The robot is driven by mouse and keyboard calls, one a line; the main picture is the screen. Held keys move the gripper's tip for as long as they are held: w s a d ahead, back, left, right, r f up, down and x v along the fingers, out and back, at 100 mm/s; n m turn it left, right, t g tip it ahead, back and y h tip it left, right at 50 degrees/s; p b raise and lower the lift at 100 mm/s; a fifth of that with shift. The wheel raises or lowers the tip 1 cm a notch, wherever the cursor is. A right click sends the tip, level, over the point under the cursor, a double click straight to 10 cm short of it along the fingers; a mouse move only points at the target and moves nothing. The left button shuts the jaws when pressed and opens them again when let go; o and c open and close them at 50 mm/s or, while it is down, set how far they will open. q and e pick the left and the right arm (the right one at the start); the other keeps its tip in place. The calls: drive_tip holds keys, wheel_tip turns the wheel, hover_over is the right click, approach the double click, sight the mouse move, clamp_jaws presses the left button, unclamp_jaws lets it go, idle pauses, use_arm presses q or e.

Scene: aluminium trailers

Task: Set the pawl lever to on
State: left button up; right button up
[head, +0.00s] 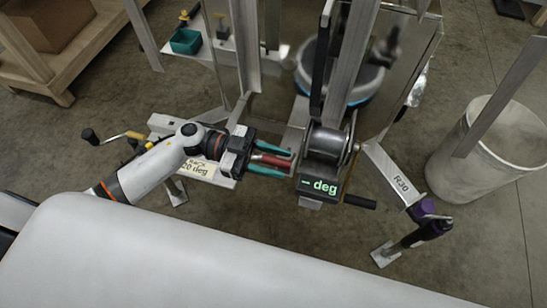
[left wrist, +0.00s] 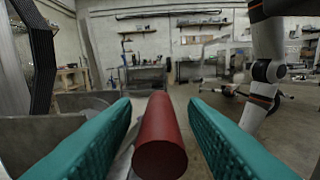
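The red lever grip (head: 270,160), which I take to be the pawl lever, points left from the side of the winch (head: 328,143). My left gripper (head: 288,164) reaches in from the left, its teal fingers on either side of the red grip. In the left wrist view the red grip (left wrist: 160,145) lies between the two fingers (left wrist: 160,105), its round end facing the camera. A gap shows on each side, so the gripper is open around it. The lever's joint at the winch is hidden. My right gripper does not show.
A dark display (head: 318,187) reading "– deg" sits below the winch drum, with a black crank handle (head: 360,202) beside it. A white padded surface (head: 190,255) fills the front.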

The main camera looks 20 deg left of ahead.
use_arm(q)
clamp_jaws()
drive_tip(key=shift+s+f, duration=0.1)
idle(0.3)
